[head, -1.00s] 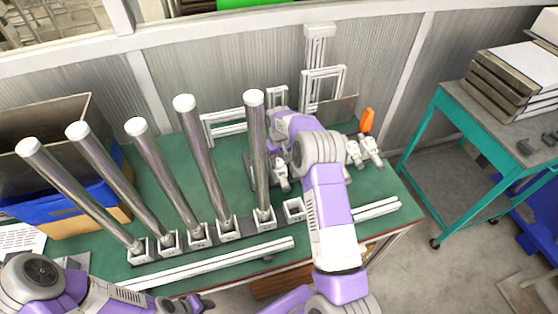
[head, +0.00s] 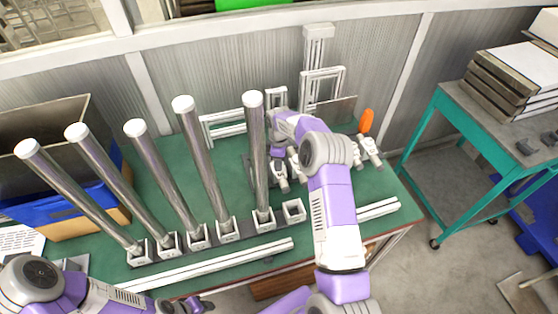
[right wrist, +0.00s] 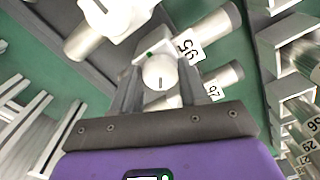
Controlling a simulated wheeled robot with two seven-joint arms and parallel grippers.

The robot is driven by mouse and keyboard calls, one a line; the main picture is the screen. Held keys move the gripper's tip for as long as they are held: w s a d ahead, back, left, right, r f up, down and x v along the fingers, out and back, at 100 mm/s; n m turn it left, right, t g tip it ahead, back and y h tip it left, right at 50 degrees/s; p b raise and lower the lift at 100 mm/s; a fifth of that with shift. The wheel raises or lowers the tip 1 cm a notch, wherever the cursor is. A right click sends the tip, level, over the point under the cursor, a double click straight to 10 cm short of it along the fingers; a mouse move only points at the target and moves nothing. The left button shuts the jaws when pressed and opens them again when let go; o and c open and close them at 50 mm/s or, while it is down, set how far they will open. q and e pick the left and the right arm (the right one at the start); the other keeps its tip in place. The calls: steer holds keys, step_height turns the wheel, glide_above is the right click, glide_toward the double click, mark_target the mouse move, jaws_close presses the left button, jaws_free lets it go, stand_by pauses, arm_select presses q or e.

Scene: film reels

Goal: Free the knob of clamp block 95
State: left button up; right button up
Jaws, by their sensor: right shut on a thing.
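Clamp block 95 shows in the right wrist view, with its white 95 label (right wrist: 187,47) beside a grey cylinder. Its round white knob (right wrist: 159,73), with a dark line and a green mark near it, sits between my right gripper's fingers. My right gripper (right wrist: 160,80) is shut on this knob. In the head view the right hand (head: 284,128) is over the back of the green table, and its own arm hides much of the clamp area. My left gripper (head: 190,304) is low at the front edge, its fingers too unclear to read.
Several tall metal posts (head: 203,165) stand in numbered sockets left of the right arm. One socket (head: 293,209) is empty. A neighbouring labelled cylinder (right wrist: 222,78) lies close to the right fingers. An orange-handled thing (head: 366,121) stands at the right rear. White rails (head: 215,263) line the front.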

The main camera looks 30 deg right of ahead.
steer(key=n, duration=0.7)
steer(key=shift+w, duration=0.15)
stand_by(0.6)
steer(key=o, duration=1.1)
steer(key=shift+c, duration=0.2)
steer(key=shift+r, duration=0.1)
step_height(320, 180, up, 7)
steer(key=shift+r+p, duration=0.2)
steer(key=shift+p, duration=0.4)
